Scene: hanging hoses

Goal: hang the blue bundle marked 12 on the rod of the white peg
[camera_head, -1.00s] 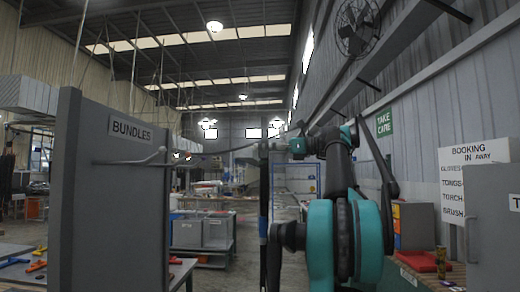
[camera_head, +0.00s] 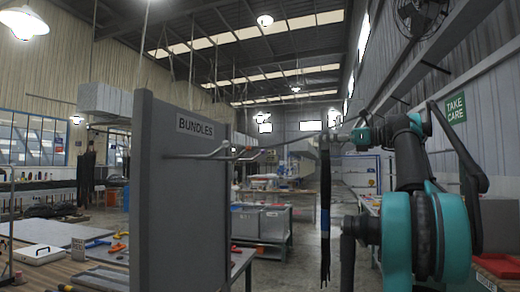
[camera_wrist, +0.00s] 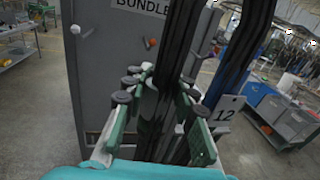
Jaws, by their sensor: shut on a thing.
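My gripper (camera_wrist: 155,115) is shut on a dark bundle of hoses (camera_wrist: 172,80) with a blue strand beside it. A tag marked 12 (camera_wrist: 222,108) hangs at its right. In the head view the bundle (camera_head: 325,190) hangs straight down, with a blue band low on it. The pale rod of the white peg (camera_head: 195,155) sticks out from the grey BUNDLES panel (camera_head: 170,220), its tip bent upward. The bundle is to the right of the rod and apart from it. In the wrist view a white round knob (camera_wrist: 75,29) shows on the panel; the bundle hides part of the panel.
An orange-red knob (camera_wrist: 152,43) is also on the panel in the wrist view. A table with tools (camera_head: 100,243) stands left of the panel. Grey bins (camera_head: 260,222) stand behind. Open floor shows around the hanging bundle.

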